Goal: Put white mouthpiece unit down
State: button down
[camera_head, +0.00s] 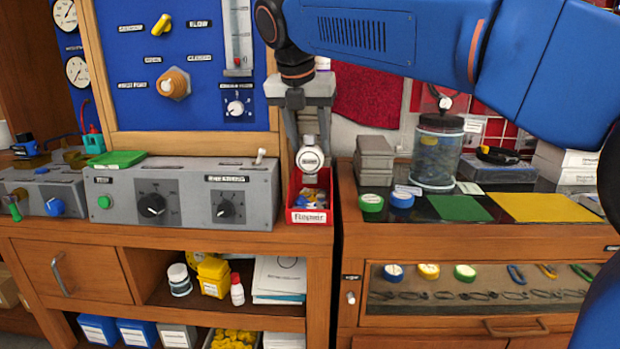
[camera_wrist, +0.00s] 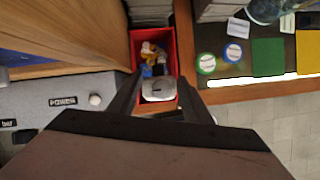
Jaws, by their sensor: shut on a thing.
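The white mouthpiece unit (camera_head: 309,159) is a small white and grey piece with a round face. My gripper (camera_head: 310,150) points down and is shut on it, above a red bin (camera_head: 309,216) with a white label at its front. In the wrist view the mouthpiece unit (camera_wrist: 158,89) shows between the fingers of my gripper (camera_wrist: 158,96), over the near part of the red bin (camera_wrist: 171,50). I cannot tell whether it touches the bin or its contents. Blue, yellow and white small parts lie inside the bin.
A grey control box (camera_head: 180,193) with knobs stands left of the bin. Grey stacked boxes (camera_head: 374,160), a green round tin (camera_head: 371,202), a blue one (camera_head: 402,199) and a glass jar (camera_head: 437,152) stand to the right. A green mat (camera_head: 459,208) and a yellow mat (camera_head: 545,207) lie farther right.

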aim_at(309, 169)
jog(key=shift+f, duration=3.5)
jog(key=c, duration=0.9)
grip_release()
jog(key=v, duration=1.2)
